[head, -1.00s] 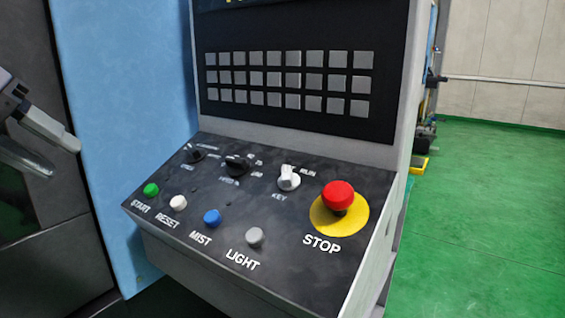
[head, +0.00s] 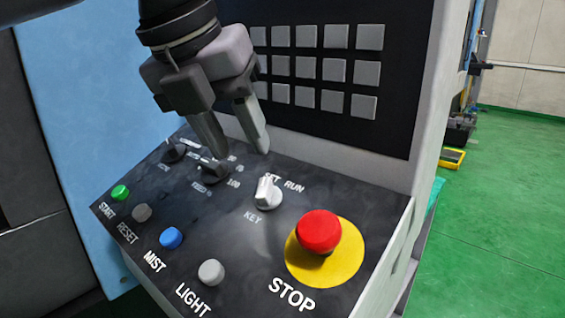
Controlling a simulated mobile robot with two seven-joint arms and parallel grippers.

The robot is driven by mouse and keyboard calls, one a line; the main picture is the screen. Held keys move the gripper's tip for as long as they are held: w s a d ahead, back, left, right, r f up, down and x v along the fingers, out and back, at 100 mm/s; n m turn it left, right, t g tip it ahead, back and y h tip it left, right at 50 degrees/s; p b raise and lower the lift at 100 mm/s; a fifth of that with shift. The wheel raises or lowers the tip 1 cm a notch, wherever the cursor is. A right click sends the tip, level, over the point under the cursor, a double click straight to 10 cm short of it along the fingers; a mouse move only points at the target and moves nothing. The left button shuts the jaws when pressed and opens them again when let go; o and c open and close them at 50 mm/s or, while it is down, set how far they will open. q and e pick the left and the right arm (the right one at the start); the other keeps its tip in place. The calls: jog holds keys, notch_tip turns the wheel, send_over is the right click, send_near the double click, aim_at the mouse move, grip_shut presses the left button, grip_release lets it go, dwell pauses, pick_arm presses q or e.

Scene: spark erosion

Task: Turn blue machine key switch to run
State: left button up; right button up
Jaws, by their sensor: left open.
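The key switch (head: 267,194) is a light grey knob on the dark sloping control panel (head: 225,250) of the blue machine. It stands above the word KEY, with SET and RUN printed behind it. The knob's ridge points up, nearer SET than RUN. My left gripper (head: 243,150) comes down from the upper left with its two fingers apart and nothing between them. Its tips are above the panel, behind and to the left of the key switch, not touching it. Part of the button grid is hidden behind the gripper. My right gripper does not show.
A red STOP button (head: 318,231) on a yellow disc stands right of the key switch. Two black knobs (head: 213,171) sit to its left, one close under the gripper. Green, grey, blue MIST (head: 171,238) and LIGHT buttons line the front. Green floor (head: 500,220) is open at right.

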aim_at(263, 181)
pick_arm(q)
jog(key=shift+d+p+x, duration=0.15)
jog(key=shift+p+x, duration=0.1)
jog(key=shift+x, duration=1.6)
jog(key=shift+d+p+x, duration=0.15)
jog(key=shift+p+x, duration=0.05)
jog(key=shift+x, duration=1.65)
jog(key=shift+w+r, duration=0.1)
grip_shut()
